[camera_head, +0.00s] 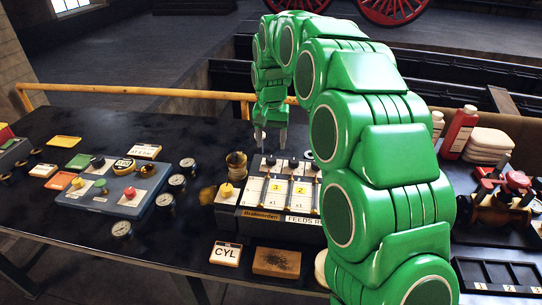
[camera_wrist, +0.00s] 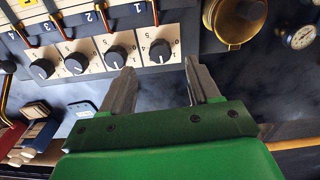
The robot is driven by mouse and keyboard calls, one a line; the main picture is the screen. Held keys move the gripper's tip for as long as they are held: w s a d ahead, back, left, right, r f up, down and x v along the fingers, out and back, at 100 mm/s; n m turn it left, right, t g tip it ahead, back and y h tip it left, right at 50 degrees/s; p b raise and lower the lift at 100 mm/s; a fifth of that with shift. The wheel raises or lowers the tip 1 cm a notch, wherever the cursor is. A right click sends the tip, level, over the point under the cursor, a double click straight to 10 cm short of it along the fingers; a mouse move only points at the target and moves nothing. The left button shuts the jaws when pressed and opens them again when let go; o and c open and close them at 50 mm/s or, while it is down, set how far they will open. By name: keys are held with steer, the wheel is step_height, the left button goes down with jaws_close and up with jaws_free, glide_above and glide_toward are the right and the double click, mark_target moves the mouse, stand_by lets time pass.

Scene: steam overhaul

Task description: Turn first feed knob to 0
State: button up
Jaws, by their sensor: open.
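The feed unit (camera_head: 265,222) is a grey box with a "FEEDS" label and white numbered panels. In the wrist view four black feed knobs sit in a row on white dial plates. The end knob (camera_wrist: 160,51), beside the brass cup, I take as the first feed knob; it also shows in the head view (camera_head: 270,161). Its pointer setting is too small to read surely. My gripper (camera_wrist: 160,67) is open and empty, its fingertips apart on either side of this knob's line. In the head view my gripper (camera_head: 270,138) hangs behind the unit's back edge, above the knob.
A brass cup (camera_head: 236,165) stands left of the unit. Further left is a blue-grey panel (camera_head: 122,209) with gauges and buttons. A CYL plate (camera_head: 226,253) and a brown block (camera_head: 277,262) lie in front. A yellow rail (camera_head: 150,91) runs behind the table.

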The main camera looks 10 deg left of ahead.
mark_target(271, 158)
step_height(271, 158, down, 6)
steer(key=shift+f, duration=0.15)
stand_by(0.3)
steer(key=c, duration=1)
steer(key=shift+c, duration=0.2)
